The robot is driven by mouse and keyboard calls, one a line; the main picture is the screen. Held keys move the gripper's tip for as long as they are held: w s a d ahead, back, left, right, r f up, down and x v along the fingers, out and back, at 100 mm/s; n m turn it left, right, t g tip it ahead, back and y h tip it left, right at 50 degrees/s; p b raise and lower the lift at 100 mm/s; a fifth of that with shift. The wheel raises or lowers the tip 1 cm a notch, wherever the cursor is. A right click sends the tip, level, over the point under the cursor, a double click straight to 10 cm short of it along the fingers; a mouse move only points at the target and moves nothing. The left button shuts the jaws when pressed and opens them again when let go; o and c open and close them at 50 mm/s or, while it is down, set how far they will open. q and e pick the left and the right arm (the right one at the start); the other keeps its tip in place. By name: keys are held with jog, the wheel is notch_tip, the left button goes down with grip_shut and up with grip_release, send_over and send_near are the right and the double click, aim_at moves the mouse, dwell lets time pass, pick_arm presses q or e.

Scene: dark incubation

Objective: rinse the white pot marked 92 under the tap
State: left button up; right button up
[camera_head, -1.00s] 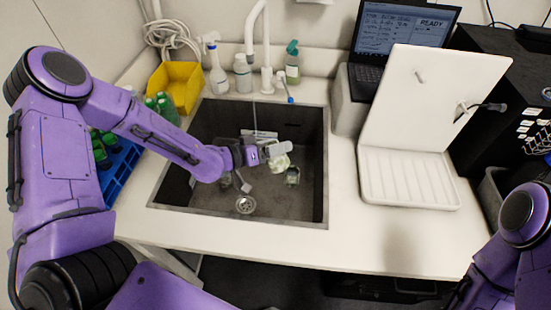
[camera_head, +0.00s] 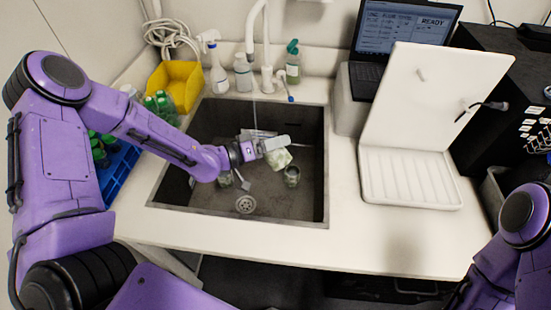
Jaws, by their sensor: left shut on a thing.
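The white tap (camera_head: 257,40) stands behind the grey sink (camera_head: 319,196), with a thin line like a water stream below its spout. My left gripper (camera_head: 268,151) is inside the sink area, just right of that line. It is shut on a small whitish-green pot (camera_head: 280,159), which is tilted and partly hidden by the fingers. No number can be read on it, so I cannot confirm it is the pot marked 92. My right gripper is out of view; only part of that arm shows at lower right.
A small jar (camera_head: 291,176) stands in the sink near the held pot. Bottles (camera_head: 243,72) and a yellow bin (camera_head: 174,84) stand behind the sink. A blue rack (camera_head: 122,172) is at left. A white ribbed tray (camera_head: 410,203) is at right; the front counter is clear.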

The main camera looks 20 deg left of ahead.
pick_arm(q)
jog(key=shift+n+b, duration=0.3)
jog(key=shift+w+a+r+n+h, duration=0.15)
jog(key=shift+r+n+h, duration=0.1)
jog(key=shift+n+h, duration=0.15)
jog(key=shift+a+n+t+b, duration=0.1)
jog(key=shift+n+t+b, duration=0.35)
jog(key=shift+n, duration=0.15)
jog(key=shift+r+n, duration=0.15)
jog(key=shift+n, duration=0.15)
